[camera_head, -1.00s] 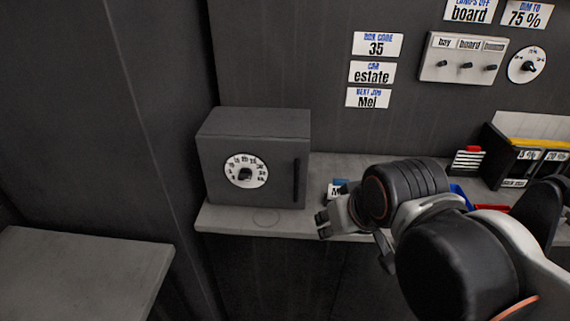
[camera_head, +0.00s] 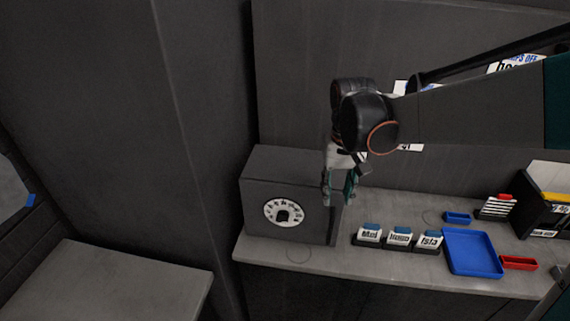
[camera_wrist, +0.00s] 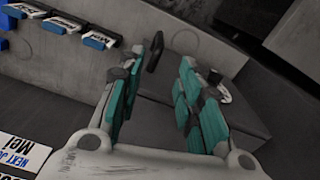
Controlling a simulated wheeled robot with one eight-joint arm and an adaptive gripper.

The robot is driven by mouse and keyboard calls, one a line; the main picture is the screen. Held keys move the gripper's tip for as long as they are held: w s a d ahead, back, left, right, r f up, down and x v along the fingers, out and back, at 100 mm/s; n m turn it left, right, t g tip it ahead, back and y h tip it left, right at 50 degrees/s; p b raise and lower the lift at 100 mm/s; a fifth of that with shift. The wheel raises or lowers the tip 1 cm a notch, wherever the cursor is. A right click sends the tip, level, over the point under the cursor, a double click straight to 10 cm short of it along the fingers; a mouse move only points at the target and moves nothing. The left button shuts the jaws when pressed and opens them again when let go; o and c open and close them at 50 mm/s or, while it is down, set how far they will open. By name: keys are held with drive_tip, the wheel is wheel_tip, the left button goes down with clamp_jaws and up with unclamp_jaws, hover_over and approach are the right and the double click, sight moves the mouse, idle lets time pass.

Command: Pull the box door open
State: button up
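The grey box (camera_head: 268,165) stands on the bench at centre left in the head view, with a white dial (camera_head: 285,212) on its front. My gripper (camera_head: 338,200) points down at the box's right front edge and hides the handle there. In the wrist view my gripper (camera_wrist: 173,52) is open, its teal-padded fingers apart. The dark upright handle (camera_wrist: 154,52) shows close beside the left fingertip, inside the gap; contact cannot be told. The box (camera_wrist: 225,120) lies behind the right finger, with its dial (camera_wrist: 222,92) partly covered. The door looks closed, but its edge is partly hidden.
On the bench (camera_head: 320,262), right of the box, stand three labelled blocks (camera_head: 399,238), a blue tray (camera_head: 472,253) and a red tray (camera_head: 518,263). A dark file holder (camera_head: 540,210) is farther right. A separate grey surface (camera_head: 110,285) is at lower left.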

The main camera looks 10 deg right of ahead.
wheel_tip(320, 180, down, 14)
drive_tip(key=b, duration=0.3)
drive_tip(key=shift+r, duration=0.1)
clamp_jaws()
